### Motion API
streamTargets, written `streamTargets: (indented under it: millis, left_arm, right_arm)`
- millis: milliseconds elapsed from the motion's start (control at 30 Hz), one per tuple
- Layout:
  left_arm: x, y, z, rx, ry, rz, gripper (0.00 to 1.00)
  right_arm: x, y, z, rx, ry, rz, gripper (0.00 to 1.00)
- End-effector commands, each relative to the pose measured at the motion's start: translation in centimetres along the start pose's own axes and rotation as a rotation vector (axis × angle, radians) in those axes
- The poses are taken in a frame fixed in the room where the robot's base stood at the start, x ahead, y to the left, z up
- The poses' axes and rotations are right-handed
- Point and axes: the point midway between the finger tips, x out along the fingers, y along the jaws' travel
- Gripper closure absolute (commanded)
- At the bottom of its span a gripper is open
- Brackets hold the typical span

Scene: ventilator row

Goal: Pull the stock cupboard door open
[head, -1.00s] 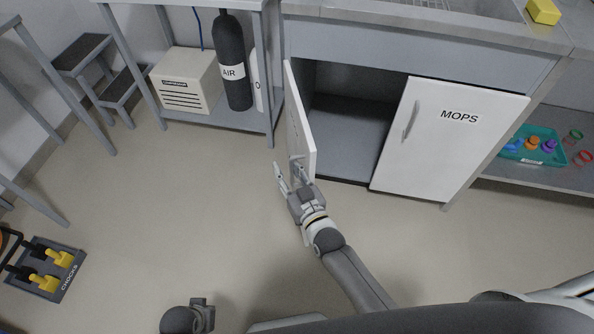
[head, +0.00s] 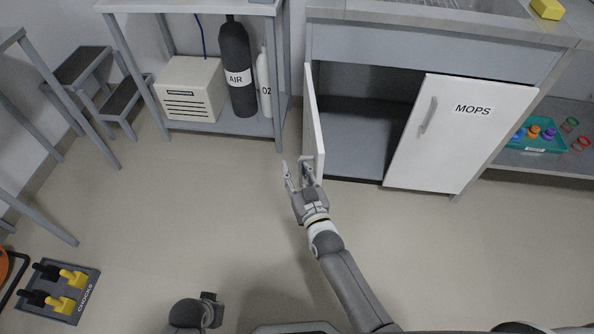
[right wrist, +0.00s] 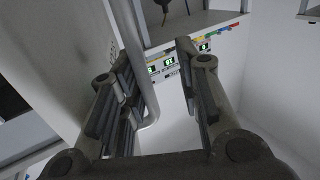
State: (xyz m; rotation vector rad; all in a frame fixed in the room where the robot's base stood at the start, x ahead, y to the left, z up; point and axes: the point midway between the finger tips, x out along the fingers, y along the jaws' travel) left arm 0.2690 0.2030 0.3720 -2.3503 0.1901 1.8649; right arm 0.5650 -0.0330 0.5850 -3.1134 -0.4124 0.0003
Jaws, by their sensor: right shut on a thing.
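The stock cupboard door (head: 313,125) is a white panel. It stands swung well out from the grey cupboard (head: 432,50), seen nearly edge-on in the head view, and its label is not readable. The cupboard's dark inside (head: 368,130) shows beside it and looks empty. My right gripper (head: 298,170) is at the door's outer face near its front end, shut on the door handle. In the right wrist view the grey bar handle (right wrist: 148,108) passes between the fingers (right wrist: 160,95), nearer the left one.
The closed MOPS door (head: 460,140) is right of the opening. An AIR cylinder (head: 236,70), an O2 cylinder (head: 265,88) and a white box (head: 192,90) stand on a low shelf to the left. Chocks (head: 58,288) lie at lower left. The floor before the cupboard is clear.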

Motion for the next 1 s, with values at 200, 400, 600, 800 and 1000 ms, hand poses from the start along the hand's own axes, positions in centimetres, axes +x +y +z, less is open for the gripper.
streamTargets:
  millis: [200,400,600,800,1000]
  left_arm:
    - [0.0,0.2,0.2,-0.001,-0.002,0.002,1.0]
    - [0.0,0.2,0.2,-0.001,-0.003,0.003,1.0]
    - [0.0,0.2,0.2,-0.001,-0.003,0.003,1.0]
    - [0.0,0.2,0.1,-0.001,0.001,0.003,1.0]
    - [0.0,0.1,0.1,-0.001,0.0,0.002,1.0]
  right_arm:
    - [0.7,-0.4,-0.8,-0.001,0.012,-0.009,0.72]
    - [0.7,-0.2,-0.8,-0.001,0.014,-0.006,0.81]
    - [0.7,-0.1,-0.9,-0.002,0.015,-0.004,0.81]
    - [0.4,0.0,-0.8,-0.002,0.015,-0.003,0.81]
    - [-2.1,-0.2,-0.6,-0.002,0.012,-0.005,0.81]
